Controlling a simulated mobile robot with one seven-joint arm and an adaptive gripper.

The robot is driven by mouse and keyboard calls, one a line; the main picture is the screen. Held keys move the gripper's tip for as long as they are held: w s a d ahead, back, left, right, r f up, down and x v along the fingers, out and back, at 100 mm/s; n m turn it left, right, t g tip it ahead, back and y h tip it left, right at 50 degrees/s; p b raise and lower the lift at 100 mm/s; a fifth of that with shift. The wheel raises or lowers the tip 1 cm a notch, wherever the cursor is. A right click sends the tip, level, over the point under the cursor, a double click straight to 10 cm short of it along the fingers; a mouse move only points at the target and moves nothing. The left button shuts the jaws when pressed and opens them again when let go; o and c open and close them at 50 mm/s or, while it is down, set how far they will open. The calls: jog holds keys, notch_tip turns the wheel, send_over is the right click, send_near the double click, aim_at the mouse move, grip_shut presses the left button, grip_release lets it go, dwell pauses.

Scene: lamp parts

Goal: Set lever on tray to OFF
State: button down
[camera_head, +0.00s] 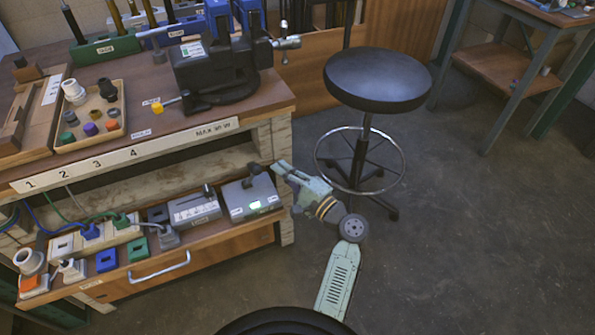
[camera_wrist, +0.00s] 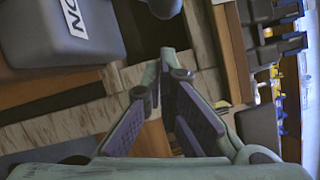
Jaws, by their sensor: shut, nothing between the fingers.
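A grey box (camera_head: 252,200) with a lit green indicator stands at the right end of the lower wooden pull-out tray (camera_head: 228,246). A dark lever (camera_head: 253,169) rises at the top of this box. In the wrist view, a grey box (camera_wrist: 55,40) with a white ON label is at the upper left, and a dark rounded knob (camera_wrist: 163,6) is cut off by the top edge. My gripper (camera_head: 279,168) is just right of the box and lever, with its fingers shut and empty. Its closed fingertips (camera_wrist: 167,62) are below the knob in the wrist view. I cannot tell whether they touch anything.
A second grey box (camera_head: 194,211), power strips, plugs and a white tray handle (camera_head: 160,268) are to the left. The bench top (camera_head: 200,122) overhangs the tray, and its leg (camera_head: 285,150) is close to my gripper. A black stool (camera_head: 377,80) stands behind my arm.

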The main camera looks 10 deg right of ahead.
jog(key=shift+s+a+r, duration=0.15)
jog(key=shift+s+a, duration=0.1)
jog(key=shift+a, duration=0.2)
jog(key=shift+s+a+r, duration=0.15)
jog(key=shift+s+a, duration=0.05)
jog(key=shift+a, duration=0.2)
